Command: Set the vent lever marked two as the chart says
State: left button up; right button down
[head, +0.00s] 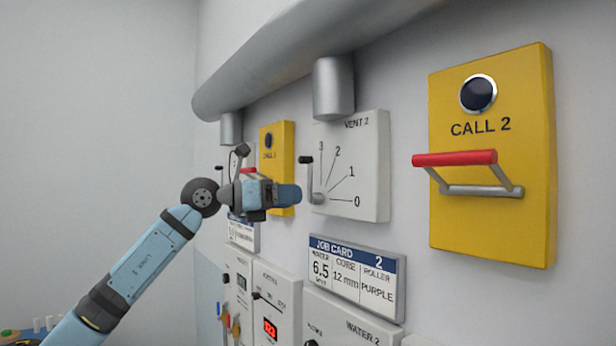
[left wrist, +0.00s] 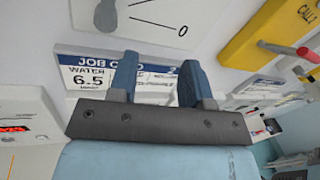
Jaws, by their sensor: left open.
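The VENT 2 panel (head: 368,178) is a pale plate on the wall with marks 0, 1, 2 and 3. Its grey lever (head: 309,180) has a dark knob and stands roughly upright, close to the 3 mark. My left gripper (head: 292,195) is just left of the lever's lower part; whether they touch is unclear. In the left wrist view the blue fingers (left wrist: 158,75) are apart with nothing between them. The panel's lower part (left wrist: 160,32) shows there with the 0 mark, and the lever's hub (left wrist: 105,16) is at the top. My right gripper is out of view.
JOB CARD 2 (head: 355,278), below the panel, reads water 6.5, core 12 mm, roller purple. A yellow CALL 2 box (head: 490,220) with a red-barred handle (head: 455,158) juts out at right. A grey pipe (head: 285,60) runs above. Another yellow box (head: 285,140) is behind the gripper.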

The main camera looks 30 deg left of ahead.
aim_at(299, 159)
pick_arm(q)
jog(key=s+a+r+t+y, duration=0.2)
jog(key=s+a+r+y, duration=0.15)
jog(key=a+r, duration=0.35)
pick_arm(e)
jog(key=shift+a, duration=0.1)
pick_arm(q)
jog(key=p+x, duration=0.1)
jog(key=x, duration=0.3)
jog(key=p+x, duration=0.2)
jog(key=x, duration=0.2)
jog(key=r+p+x, duration=0.1)
jog(key=x, duration=0.3)
jog(key=shift+w+d+p, duration=0.2)
jog(key=shift+d+p, duration=0.15)
jog(key=shift+p, duration=0.05)
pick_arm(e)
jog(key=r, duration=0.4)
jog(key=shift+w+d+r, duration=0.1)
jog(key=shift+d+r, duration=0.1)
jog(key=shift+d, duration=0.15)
pick_arm(q)
jog(key=shift+w+d+f, duration=0.1)
jog(key=shift+w+d, duration=0.15)
jog(key=shift+w, duration=0.4)
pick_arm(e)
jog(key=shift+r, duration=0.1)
pick_arm(q)
jog(key=shift+c, duration=0.4)
grip_shut()
